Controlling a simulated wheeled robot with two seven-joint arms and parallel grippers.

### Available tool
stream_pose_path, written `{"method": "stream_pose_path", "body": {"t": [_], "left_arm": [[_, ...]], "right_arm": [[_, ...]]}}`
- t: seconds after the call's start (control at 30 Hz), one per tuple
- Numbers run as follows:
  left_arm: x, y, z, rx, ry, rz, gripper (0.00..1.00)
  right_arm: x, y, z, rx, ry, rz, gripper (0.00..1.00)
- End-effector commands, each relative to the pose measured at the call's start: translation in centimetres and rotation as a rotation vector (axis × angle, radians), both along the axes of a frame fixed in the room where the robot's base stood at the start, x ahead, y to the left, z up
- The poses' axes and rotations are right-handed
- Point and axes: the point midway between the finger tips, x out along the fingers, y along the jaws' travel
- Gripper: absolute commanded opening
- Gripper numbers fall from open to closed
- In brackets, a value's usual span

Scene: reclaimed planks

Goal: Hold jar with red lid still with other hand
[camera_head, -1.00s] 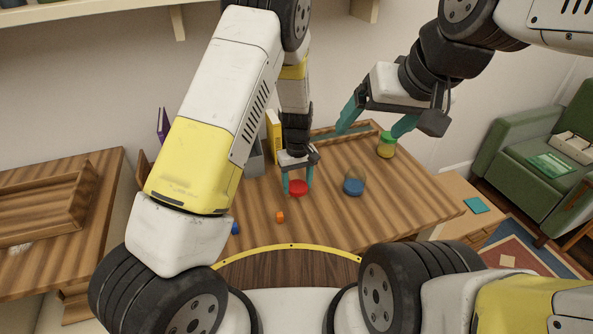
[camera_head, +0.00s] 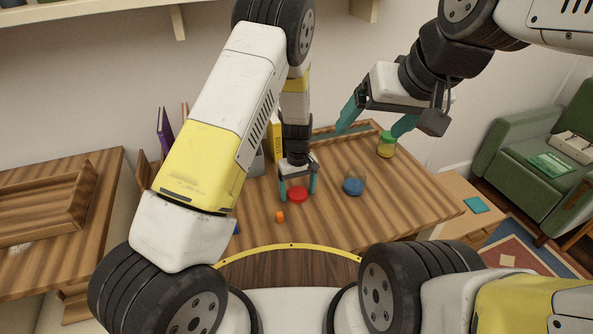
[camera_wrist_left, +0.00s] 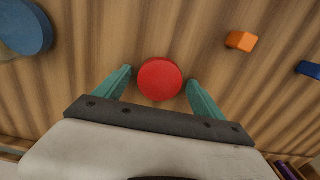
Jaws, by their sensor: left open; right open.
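The jar with the red lid (camera_head: 298,194) stands on the wooden table; only its round red lid shows clearly, and the body below is hidden. In the left wrist view the red lid (camera_wrist_left: 160,79) lies between the two teal fingertips. My left gripper (camera_head: 298,190) is open and points down at the jar, one finger on each side, with a small gap visible between each finger and the lid. My right gripper (camera_head: 374,120) is open and empty, raised above the back right of the table.
A blue-lidded jar (camera_head: 354,184) stands right of the red-lidded one. A green-lidded jar (camera_head: 387,145) stands near the back right corner. A small orange block (camera_head: 280,217) and a blue block (camera_wrist_left: 309,69) lie nearby. Books (camera_head: 164,132) stand at the back left.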

Motion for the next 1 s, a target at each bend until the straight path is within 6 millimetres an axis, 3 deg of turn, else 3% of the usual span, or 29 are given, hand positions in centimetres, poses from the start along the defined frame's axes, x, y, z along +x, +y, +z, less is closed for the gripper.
{"method": "stream_pose_path", "body": {"t": [0.27, 0.6, 1.0], "left_arm": [[0.1, -0.1, 1.5, -0.001, -0.003, -0.001, 0.79], [0.1, -0.1, 8.7, -0.003, -0.004, 0.000, 0.79], [-0.2, 0.6, 14.1, -0.026, -0.011, -0.002, 0.79]], "right_arm": [[0.0, 0.0, 0.0, 0.000, 0.000, 0.000, 0.86], [0.0, 0.0, 0.0, 0.000, 0.000, 0.000, 0.86], [0.0, 0.0, 0.0, 0.000, 0.000, 0.000, 0.86]]}}
